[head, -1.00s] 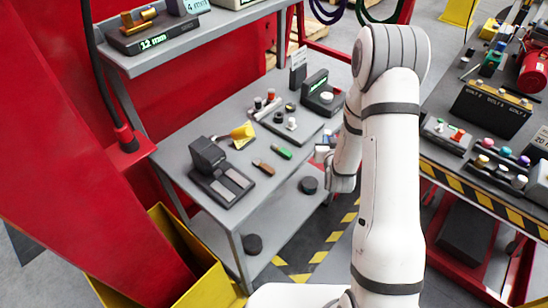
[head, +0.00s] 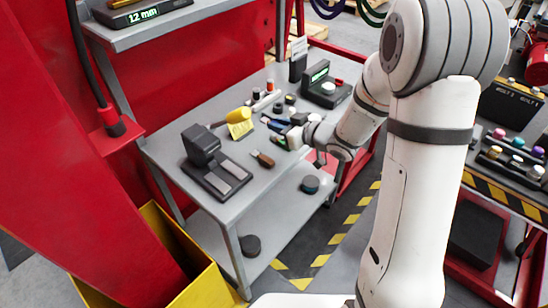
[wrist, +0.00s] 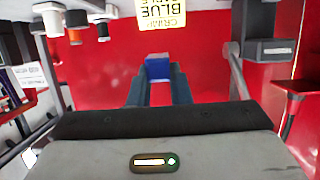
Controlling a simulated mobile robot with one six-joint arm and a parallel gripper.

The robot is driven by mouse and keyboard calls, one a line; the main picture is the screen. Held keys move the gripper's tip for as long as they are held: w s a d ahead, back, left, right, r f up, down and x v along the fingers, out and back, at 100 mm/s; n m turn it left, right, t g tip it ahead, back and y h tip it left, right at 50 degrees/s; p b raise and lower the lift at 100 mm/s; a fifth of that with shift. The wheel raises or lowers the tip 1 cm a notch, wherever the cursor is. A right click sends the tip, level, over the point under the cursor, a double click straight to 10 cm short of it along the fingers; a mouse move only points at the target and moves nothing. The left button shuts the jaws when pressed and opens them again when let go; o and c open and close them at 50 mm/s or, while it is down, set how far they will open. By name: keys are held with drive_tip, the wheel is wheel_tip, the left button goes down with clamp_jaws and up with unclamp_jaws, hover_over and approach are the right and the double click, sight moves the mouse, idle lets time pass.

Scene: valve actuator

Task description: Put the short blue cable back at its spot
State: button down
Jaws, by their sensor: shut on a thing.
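My gripper (head: 275,124) is over the right middle of the grey workbench (head: 222,208), in front of the yellow-handled tool. In the wrist view, its two dark fingers (wrist: 158,84) are shut on a small blue block-like piece (wrist: 158,67), which I take to be the short blue cable seen end-on. The rest of the cable is hidden. A pale card reading "CRIMP BLUE" (wrist: 162,13) shows upside down beyond the fingertips. I cannot make out a marked cable spot.
A dark device with a sloped pad (head: 215,168) stands at the bench's near left. A yellow-handled tool (head: 238,114), a brown-handled tool (head: 262,158) and a black display unit (head: 324,88) are also on the bench. A shelf (head: 140,22) overhangs its back left.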

sight(278, 157)
wheel_tip(278, 157, down, 10)
drive_tip(key=shift+s+a+r, duration=0.1)
drive_tip(key=shift+s, duration=0.05)
idle(0.4)
drive_tip(key=shift+f, duration=0.2)
drive_tip(key=c, duration=1.6)
unclamp_jaws()
drive_tip(key=shift+r, duration=0.15)
